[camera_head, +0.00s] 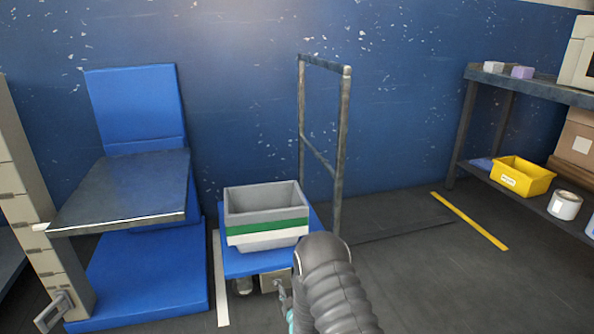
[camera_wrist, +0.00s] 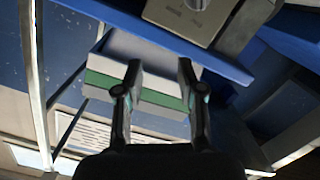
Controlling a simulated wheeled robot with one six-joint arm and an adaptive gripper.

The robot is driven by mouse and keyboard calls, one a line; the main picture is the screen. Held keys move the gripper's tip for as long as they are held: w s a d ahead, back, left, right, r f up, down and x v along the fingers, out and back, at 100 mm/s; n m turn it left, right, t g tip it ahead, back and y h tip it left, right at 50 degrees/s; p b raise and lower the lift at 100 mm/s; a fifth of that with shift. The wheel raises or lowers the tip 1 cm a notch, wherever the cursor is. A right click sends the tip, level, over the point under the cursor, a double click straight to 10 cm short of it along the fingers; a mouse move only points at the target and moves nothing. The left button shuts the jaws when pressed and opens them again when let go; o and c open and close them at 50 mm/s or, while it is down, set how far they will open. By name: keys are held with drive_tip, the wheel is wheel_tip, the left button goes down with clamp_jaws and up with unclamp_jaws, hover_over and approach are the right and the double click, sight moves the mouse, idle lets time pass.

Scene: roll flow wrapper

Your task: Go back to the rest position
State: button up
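My arm reaches up from the bottom of the head view, and its dark ribbed part hides much of what is behind it. In the wrist view my gripper (camera_wrist: 159,70) has its two fingers spread apart with nothing between them. A grey bin (camera_head: 266,236) with a green and a white stripe stands on a blue cart (camera_head: 258,262) in the head view. The bin also shows beyond my fingers in the wrist view (camera_wrist: 150,48). My gripper is apart from the bin, at the cart's near side. No rest position marker shows.
A metal platform (camera_head: 125,188) on a blue machine stands left. A metal frame (camera_head: 344,150) rises behind the cart. A shelf (camera_head: 545,90) at right holds a yellow bin (camera_head: 524,177) and a white can (camera_head: 565,206). The floor at right is clear, with a yellow line (camera_head: 470,221).

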drive_tip(key=d+r+m+g+h+p, duration=0.1)
drive_tip(key=d+r+m+g+p, duration=0.15)
drive_tip(key=r, duration=1.05)
drive_tip(key=d+r+m+g+h+p, duration=0.1)
drive_tip(key=d+r, duration=0.3)
drive_tip(key=r, duration=0.9)
drive_tip(key=s+d+r+m+g+h+p, duration=0.1)
drive_tip(key=s+d+r+g, duration=0.15)
drive_tip(key=s+r, duration=0.5)
drive_tip(key=s+d+r+m+g+p, duration=0.1)
drive_tip(key=s+d+r+p, duration=0.1)
drive_tip(key=s+d+r, duration=0.4)
drive_tip(key=s+d+r+m+g+p, duration=0.1)
drive_tip(key=s+r, duration=0.2)
drive_tip(key=s, duration=0.6)
drive_tip(key=s+d+r+m+g+p, duration=0.1)
drive_tip(key=s+r, duration=0.2)
drive_tip(key=s, duration=0.7)
drive_tip(key=s+d+r+m+g+h, duration=0.1)
drive_tip(key=s+r, duration=0.2)
drive_tip(key=s, duration=0.7)
drive_tip(key=shift+d+g+p, duration=0.3)
drive_tip(key=shift+g+p, duration=0.1)
